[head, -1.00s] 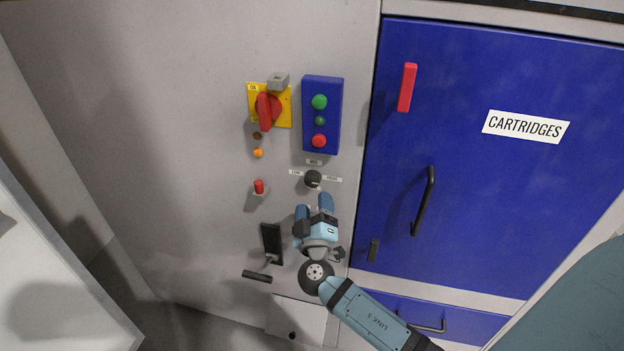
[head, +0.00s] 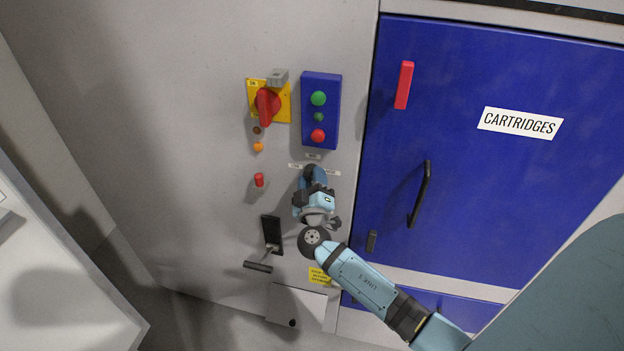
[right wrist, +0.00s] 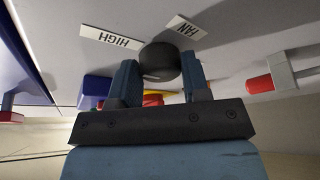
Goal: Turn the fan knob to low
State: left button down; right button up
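The fan knob (head: 310,169) is a round dark knob on the grey panel, mostly covered by my right gripper in the head view. In the right wrist view the knob (right wrist: 160,61) sits between the two blue fingertips. My right gripper (head: 313,180) is open around it; any finger contact is unclear. It also shows in the right wrist view (right wrist: 161,78). The knob's pointer cannot be made out. My left gripper is not in view.
Above the knob are a blue button box (head: 333,112) and a red rotary switch (head: 267,104) on a yellow plate. A red button (head: 259,180) and a black lever (head: 258,266) are to the left. A blue cartridge door (head: 470,190) with a handle (head: 420,194) is to the right.

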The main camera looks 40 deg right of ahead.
jog(key=shift+n, duration=0.5)
jog(key=n+g+y, duration=0.1)
jog(key=n+g, duration=0.1)
jog(key=n, duration=0.4)
jog(key=r+n+g+y+p, duration=0.1)
jog(key=n+g, duration=0.1)
jog(key=n, duration=0.4)
jog(key=n+g, duration=0.3)
jog(key=n, duration=0.4)
jog(key=shift+w+r+y, duration=0.15)
jog(key=shift+r+y, duration=0.05)
jog(key=shift+y, duration=0.2)
jog(key=n+g, duration=0.1)
jog(key=n+g+h, duration=0.1)
jog(key=n, duration=0.1)
jog(key=shift+w+a+h, duration=0.1)
jog(key=shift+a+h, duration=0.05)
jog(key=shift+h, duration=0.15)
jog(key=n+g+h, duration=0.1)
jog(key=n, duration=0.3)
jog(key=shift+w+a+g+h, duration=0.15)
jog(key=shift+g+h, duration=0.25)
jog(key=shift+n+g+h, duration=0.5)
jog(key=shift+n+h, duration=0.2)
jog(key=shift+n, duration=0.5)
jog(key=shift+f, duration=0.1)
